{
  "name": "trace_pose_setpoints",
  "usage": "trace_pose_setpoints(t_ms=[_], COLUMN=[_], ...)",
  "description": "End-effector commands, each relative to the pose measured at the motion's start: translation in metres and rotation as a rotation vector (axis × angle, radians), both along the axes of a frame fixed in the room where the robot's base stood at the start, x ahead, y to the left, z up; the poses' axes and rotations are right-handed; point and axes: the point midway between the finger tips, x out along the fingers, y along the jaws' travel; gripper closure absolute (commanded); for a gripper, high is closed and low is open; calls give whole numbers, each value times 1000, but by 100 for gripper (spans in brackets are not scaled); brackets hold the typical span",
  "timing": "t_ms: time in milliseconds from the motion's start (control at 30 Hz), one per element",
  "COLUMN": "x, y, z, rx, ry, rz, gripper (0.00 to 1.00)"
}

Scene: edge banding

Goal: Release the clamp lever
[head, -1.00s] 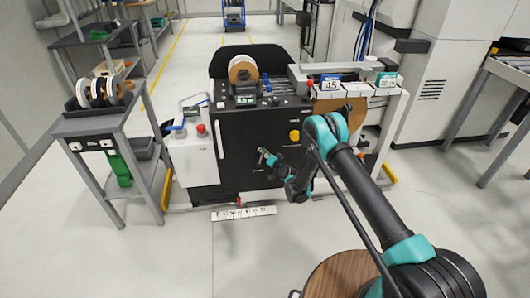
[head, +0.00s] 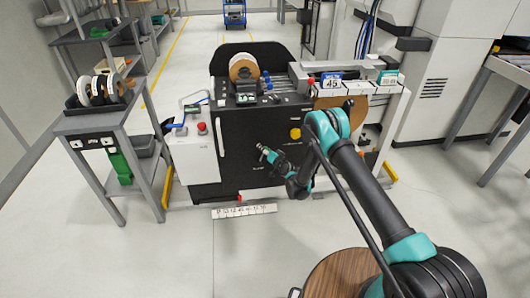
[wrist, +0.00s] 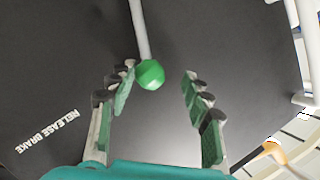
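A lever with a pale rod and a green ball knob (wrist: 150,75) stands out from the dark front panel (wrist: 220,35) in the wrist view. My gripper (wrist: 159,77) is open, its two padded fingers on either side of the knob in the picture. The knob appears nearer the left finger; I cannot tell whether it touches. White lettering reading "RELEASE BRAKE" (wrist: 47,131) is on the panel at lower left. In the head view my gripper (head: 264,150) is in front of the black machine cabinet (head: 240,170); the lever cannot be made out there.
A banding reel (head: 243,68) sits on top of the machine. A yellow button (head: 295,133) is on the front, right of my gripper. A grey cart (head: 105,123) with several reels stands at left. A scale strip (head: 245,211) lies at the machine's foot. The floor in front is clear.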

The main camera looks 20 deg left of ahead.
Motion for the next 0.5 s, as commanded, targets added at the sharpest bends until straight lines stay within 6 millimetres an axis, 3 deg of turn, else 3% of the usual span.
trace_pose_setpoints(t_ms=[300,500], x=[0,0], y=[0,0], z=[54,79], rx=[0,0], ry=[0,0], rz=[0,0], gripper=[52,52])
